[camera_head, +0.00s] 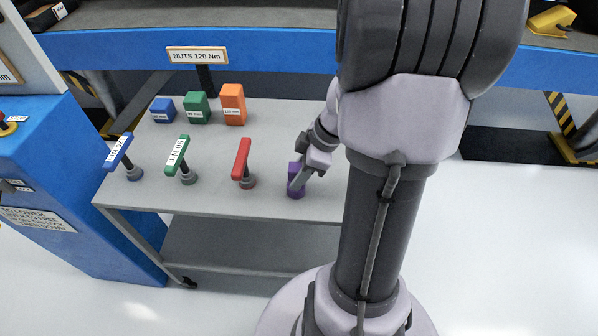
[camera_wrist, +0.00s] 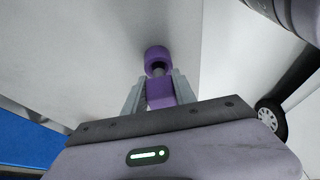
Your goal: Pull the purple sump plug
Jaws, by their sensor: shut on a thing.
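A purple tool (camera_head: 296,188) stands on the grey cart top, right of the red-handled tool. In the wrist view it has a round purple end (camera_wrist: 157,55), a short dark neck and a purple block (camera_wrist: 160,95). My gripper (camera_head: 305,176) is shut on the block, with one finger on each side (camera_wrist: 160,88). The round end lies beyond the fingertips, at or close to the cart top. I cannot make out a separate sump plug in either view. My arm hides the right part of the cart.
Blue (camera_head: 122,160), green (camera_head: 180,165) and red (camera_head: 243,165) handled tools stand in a row on the cart (camera_head: 215,200). Blue, green and orange (camera_head: 232,103) boxes stand behind them. A "NUTS 120 Nm" sign (camera_head: 197,56) is at the back. A blue cabinet (camera_head: 60,190) stands left.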

